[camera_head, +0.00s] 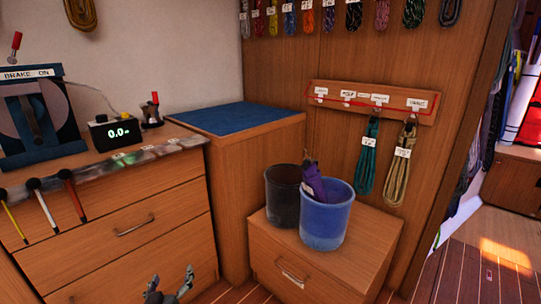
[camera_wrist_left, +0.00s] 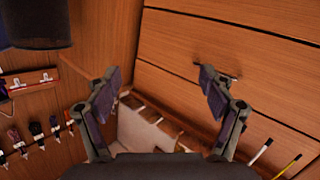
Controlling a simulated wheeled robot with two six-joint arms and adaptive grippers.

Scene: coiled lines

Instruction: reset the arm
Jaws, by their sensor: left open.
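My left gripper (camera_head: 171,281) shows at the bottom edge of the head view, in front of the wooden drawer cabinet (camera_head: 150,203). Only its fingertips are in that frame; the rest of the arm is cut off. In the left wrist view the two fingers of this gripper (camera_wrist_left: 160,75) stand wide apart with nothing between them. The cabinet's drawer fronts (camera_wrist_left: 225,45) lie beyond the fingers there. My right gripper is in neither view.
A blue bucket (camera_head: 327,222) holding a purple bundle (camera_head: 314,183) and a dark bucket (camera_head: 283,204) stand on a low wooden cabinet (camera_head: 368,242). Coiled lines hang from a hook rail (camera_head: 345,98). A brake device (camera_head: 38,117) and a display box (camera_head: 112,133) sit on the drawer cabinet.

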